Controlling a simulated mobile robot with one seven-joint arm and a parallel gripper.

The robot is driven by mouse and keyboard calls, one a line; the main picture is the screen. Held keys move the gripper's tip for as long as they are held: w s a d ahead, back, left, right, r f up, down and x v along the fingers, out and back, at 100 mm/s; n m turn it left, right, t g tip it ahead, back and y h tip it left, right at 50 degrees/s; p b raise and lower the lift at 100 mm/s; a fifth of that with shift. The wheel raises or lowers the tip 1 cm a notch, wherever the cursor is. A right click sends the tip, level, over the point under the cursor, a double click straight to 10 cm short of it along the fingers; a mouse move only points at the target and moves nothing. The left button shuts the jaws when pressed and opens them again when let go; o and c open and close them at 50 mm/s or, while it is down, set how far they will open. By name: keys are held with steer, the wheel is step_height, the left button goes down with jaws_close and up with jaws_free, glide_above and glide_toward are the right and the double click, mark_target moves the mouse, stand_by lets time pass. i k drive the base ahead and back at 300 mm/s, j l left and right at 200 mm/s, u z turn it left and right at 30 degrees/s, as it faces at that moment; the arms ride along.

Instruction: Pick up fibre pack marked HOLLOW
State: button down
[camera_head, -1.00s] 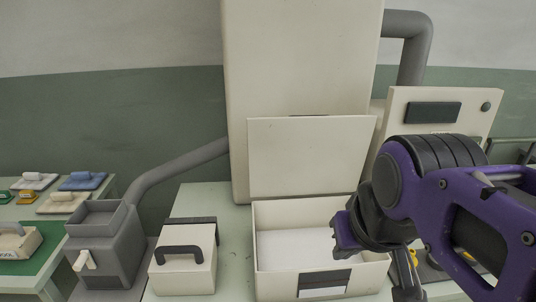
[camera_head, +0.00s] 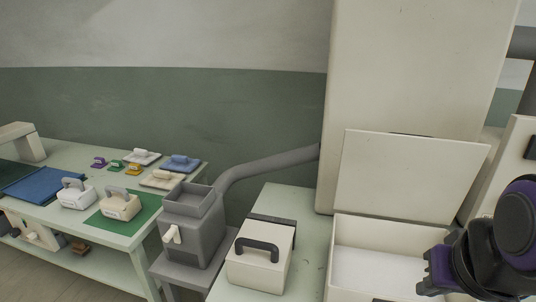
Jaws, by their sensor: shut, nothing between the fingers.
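I cannot read the mark HOLLOW anywhere. Two handled packs stand on the left table: a white pack (camera_head: 76,197) beside the blue mat and a cream pack (camera_head: 120,206) on the green mat (camera_head: 103,225). Any print on them is too small to read, so I cannot tell which is the fibre pack. My gripper (camera_head: 432,276), purple and black, is at the lower right in front of the open white box, far from both packs. It is shut and holds nothing; the arm partly hides it.
A grey hopper (camera_head: 194,230) with a pipe stands between the left table (camera_head: 60,215) and the bench. A cream box with a black handle (camera_head: 262,268) and an open lidded box (camera_head: 376,235) sit on the bench. Small coloured pieces and flat slabs (camera_head: 180,163) lie behind the packs.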

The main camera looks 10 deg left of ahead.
mark_target(76, 195)
steer(key=k+j+u, duration=0.15)
steer(key=u, duration=1.8)
steer(key=i+j, duration=0.5)
steer(key=i, duration=0.15)
steer(key=i+j, duration=0.5)
steer(key=i, duration=0.2)
steer(key=i+j, duration=0.5)
steer(key=i, duration=0.15)
steer(key=i+j, duration=0.45)
steer(key=i, duration=0.2)
